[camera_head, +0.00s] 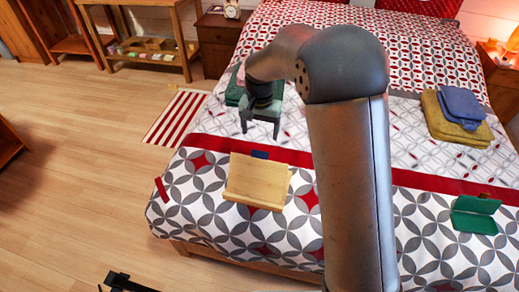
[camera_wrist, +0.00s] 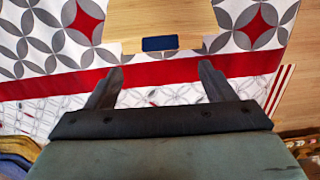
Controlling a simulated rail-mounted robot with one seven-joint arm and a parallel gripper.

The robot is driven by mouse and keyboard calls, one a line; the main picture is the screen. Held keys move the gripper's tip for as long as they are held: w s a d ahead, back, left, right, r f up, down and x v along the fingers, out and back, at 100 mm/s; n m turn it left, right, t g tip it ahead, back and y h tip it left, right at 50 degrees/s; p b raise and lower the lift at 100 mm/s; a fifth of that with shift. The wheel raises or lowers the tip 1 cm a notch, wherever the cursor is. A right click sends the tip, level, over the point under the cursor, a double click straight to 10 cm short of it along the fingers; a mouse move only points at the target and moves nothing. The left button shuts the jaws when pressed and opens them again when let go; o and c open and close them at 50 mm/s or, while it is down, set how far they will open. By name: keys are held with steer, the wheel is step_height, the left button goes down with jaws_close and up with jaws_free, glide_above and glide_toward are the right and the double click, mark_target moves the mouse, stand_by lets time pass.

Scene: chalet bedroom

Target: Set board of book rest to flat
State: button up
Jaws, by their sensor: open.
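The book rest is a pale wooden board (camera_head: 257,182) with a ledge along its near edge, lying on the bed's patterned cover. Its far edge shows at the top of the wrist view (camera_wrist: 190,20). A small dark blue piece (camera_head: 260,155) sits at the middle of that far edge and shows clearly in the wrist view (camera_wrist: 160,43). The board seems to slope, but its exact angle is hard to tell. My gripper (camera_head: 261,132) is open and empty, above the bed beyond the far edge. In the wrist view its fingertips (camera_wrist: 161,72) point towards the blue piece, apart from it.
A green two-part object (camera_head: 476,213) lies on the bed at right. Folded yellow and blue cloths (camera_head: 455,115) lie further back. Green folded cloth (camera_head: 236,88) lies near my gripper. A red band (camera_head: 430,183) crosses the bed. The cover around the board is mostly clear.

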mark_target(260, 152)
step_height(260, 152, down, 9)
steer(key=shift+f, duration=0.1)
stand_by(0.3)
steer(key=c, duration=1.4)
steer(key=shift+w+f+g+p, duration=0.15)
steer(key=shift+w+g+p, duration=0.15)
steer(key=shift+w, duration=0.05)
steer(key=w+f+g+b, duration=0.1)
steer(key=w+f, duration=0.1)
steer(key=f, duration=0.1)
steer(key=w+d+f+g+b, duration=0.1)
steer(key=w+f+b, duration=0.1)
steer(key=w+f, duration=0.1)
steer(key=w+d+f+g+y+b, duration=0.1)
steer(key=w+f, duration=0.2)
steer(key=f, duration=0.1)
steer(key=shift+w+d+f+g+b, duration=0.1)
steer(key=shift+d+f+g+b, duration=0.05)
steer(key=shift+f+g+b, duration=0.2)
steer(key=shift+w+d+f+b, duration=0.1)
steer(key=shift+w+f+b, duration=0.1)
steer(key=shift+f+b, duration=0.35)
steer(key=shift+w+d+f+b, duration=0.1)
steer(key=shift+w+f+b, duration=0.15)
steer(key=shift+f, duration=0.4)
